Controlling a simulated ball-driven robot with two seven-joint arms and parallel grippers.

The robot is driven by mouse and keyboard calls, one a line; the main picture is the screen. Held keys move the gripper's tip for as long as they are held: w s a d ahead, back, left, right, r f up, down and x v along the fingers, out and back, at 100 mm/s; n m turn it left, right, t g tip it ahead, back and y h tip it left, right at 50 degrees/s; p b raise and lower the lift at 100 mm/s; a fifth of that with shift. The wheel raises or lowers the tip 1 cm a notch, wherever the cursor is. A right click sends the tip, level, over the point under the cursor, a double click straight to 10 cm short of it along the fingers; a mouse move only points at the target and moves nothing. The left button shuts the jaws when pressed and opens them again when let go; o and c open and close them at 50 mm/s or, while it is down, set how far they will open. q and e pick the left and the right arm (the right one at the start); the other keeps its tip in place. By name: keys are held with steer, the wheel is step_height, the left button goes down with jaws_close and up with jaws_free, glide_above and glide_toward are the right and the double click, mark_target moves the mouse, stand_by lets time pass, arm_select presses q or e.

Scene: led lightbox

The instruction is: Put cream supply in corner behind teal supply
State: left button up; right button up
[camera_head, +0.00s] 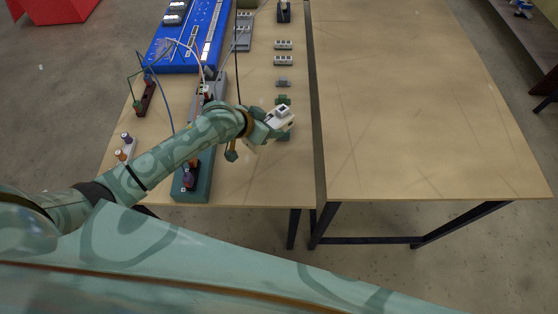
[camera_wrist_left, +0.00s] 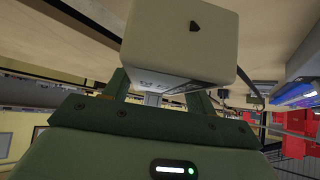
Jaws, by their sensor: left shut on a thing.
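The cream supply (camera_head: 267,133), a small pale box, is between the jaws of my left gripper (camera_head: 268,127), over the right part of the left table. In the left wrist view the cream supply (camera_wrist_left: 180,38) fills the top middle, shut between the fingers of my left gripper (camera_wrist_left: 160,98). I cannot tell whether it touches the table. The teal supply (camera_head: 204,180) lies at the front edge of the left table, partly hidden behind my left forearm. My right gripper is not in view.
A grey supply (camera_head: 217,84) with wires stands behind my arm. A blue board (camera_head: 188,45) lies at the back left. A dark red block (camera_head: 146,98) and a white block (camera_head: 126,148) are near the left edge. Several grey modules (camera_head: 283,60) line the right side. The right table (camera_head: 420,100) is bare.

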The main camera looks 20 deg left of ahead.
arm_select(q)
steer(key=s+d+f, duration=0.2)
steer(key=f, duration=0.1)
steer(key=s+d+f+b, duration=0.1)
steer(key=f, duration=0.1)
steer(key=shift+s+d, duration=0.3)
steer(key=shift+d, duration=0.05)
steer(key=f, duration=0.1)
steer(key=f+b, duration=0.1)
steer(key=s+d+f, duration=0.1)
steer(key=f, duration=0.1)
steer(key=shift+b, duration=0.4)
steer(key=shift+f, duration=0.35)
steer(key=o, duration=1.3)
steer(key=shift+f, duration=0.15)
steer(key=shift+o, duration=0.2)
